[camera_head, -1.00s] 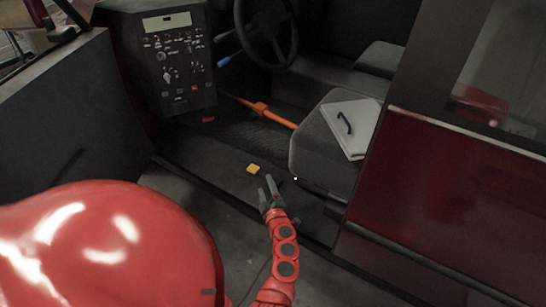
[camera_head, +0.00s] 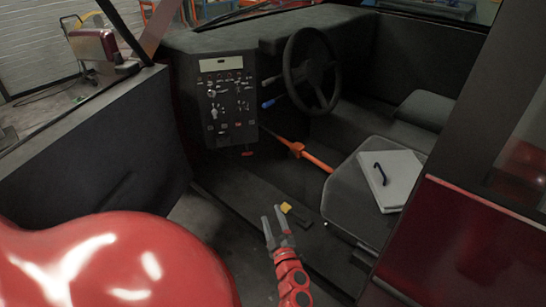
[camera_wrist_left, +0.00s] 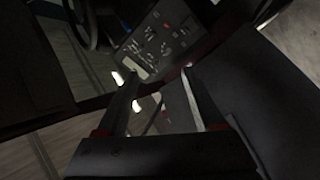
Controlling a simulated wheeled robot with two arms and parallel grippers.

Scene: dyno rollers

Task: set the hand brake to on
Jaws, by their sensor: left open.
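An orange lever-like bar (camera_head: 318,161), perhaps the hand brake, slants from a thicker orange piece (camera_head: 296,149) beside the console down toward the seat. My left gripper (camera_head: 273,217) is open and empty, low in front of the doorway near the sill, well short of the orange bar. A small yellow piece (camera_head: 286,207) appears close beside its fingertips; whether they touch cannot be told. In the left wrist view both fingers of the gripper (camera_wrist_left: 160,92) are spread with nothing held, the switch panel (camera_wrist_left: 160,40) beyond them. My right gripper does not show.
The switch panel (camera_head: 229,98) stands left of the steering wheel (camera_head: 311,70). A seat (camera_head: 350,200) with a white clipboard-like item (camera_head: 398,180) is on the right. The open door (camera_head: 95,165) is at left, and a red body panel (camera_head: 465,235) bounds the right.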

